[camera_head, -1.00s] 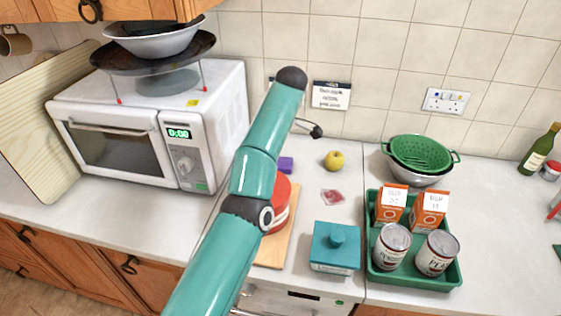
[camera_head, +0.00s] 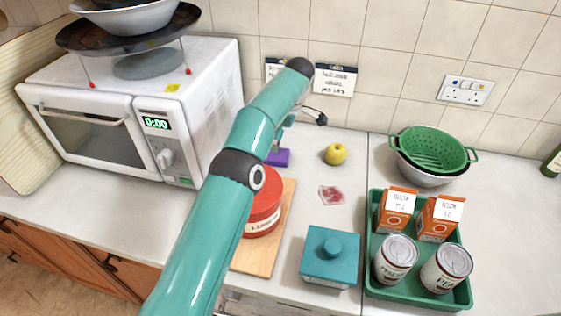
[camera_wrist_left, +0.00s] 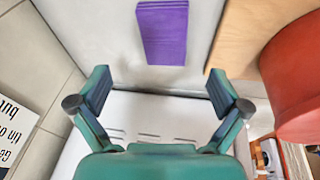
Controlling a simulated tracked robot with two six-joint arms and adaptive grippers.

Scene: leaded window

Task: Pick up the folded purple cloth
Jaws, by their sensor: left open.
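The folded purple cloth (camera_head: 278,157) lies flat on the counter behind the red tin, partly hidden by my left arm in the head view. In the left wrist view the cloth (camera_wrist_left: 162,32) shows whole or nearly so at the top middle, ahead of the fingertips. My left gripper (camera_wrist_left: 160,88) is open and empty, its two fingers spread apart, with the cloth between their directions and not touched. In the head view the gripper is mostly hidden behind the arm. My right gripper is in neither view.
A red tin (camera_head: 263,215) stands on a wooden board (camera_head: 262,254) close to the cloth. The white microwave (camera_head: 120,110) is to the left, the tiled wall behind. A yellow apple (camera_head: 335,154), teal box (camera_head: 330,258) and green tray (camera_head: 374,220) stand to the right.

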